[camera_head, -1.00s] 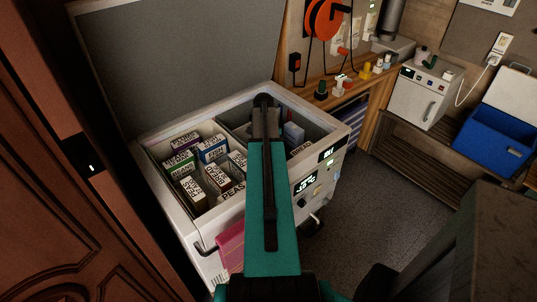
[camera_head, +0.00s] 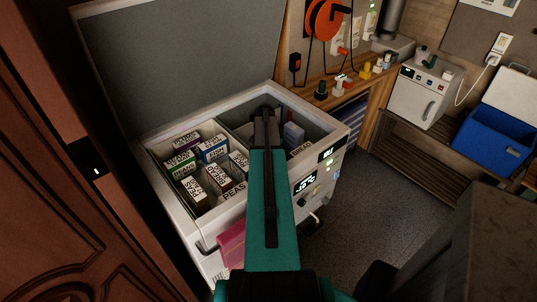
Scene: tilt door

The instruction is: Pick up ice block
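The open chest freezer (camera_head: 340,137) stands in the middle of the view with its lid (camera_head: 180,60) raised. My teal arm reaches over its front wall, and my gripper (camera_head: 266,115) is at or over the right compartment, mostly hidden behind the arm. I cannot tell whether it is open or shut, or if it touches anything. A pale bluish block (camera_head: 293,133) shows just right of the arm in that compartment; I cannot tell if it is the ice block. Part of the compartment is hidden by the arm.
Labelled food boxes (camera_head: 214,150) fill the left compartment. A brown door (camera_head: 60,220) is close on the left. A wooden workbench (camera_head: 345,90), a small white appliance (camera_head: 423,95) and a blue cooler (camera_head: 492,138) are at the right. The floor (camera_head: 385,190) right of the freezer is clear.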

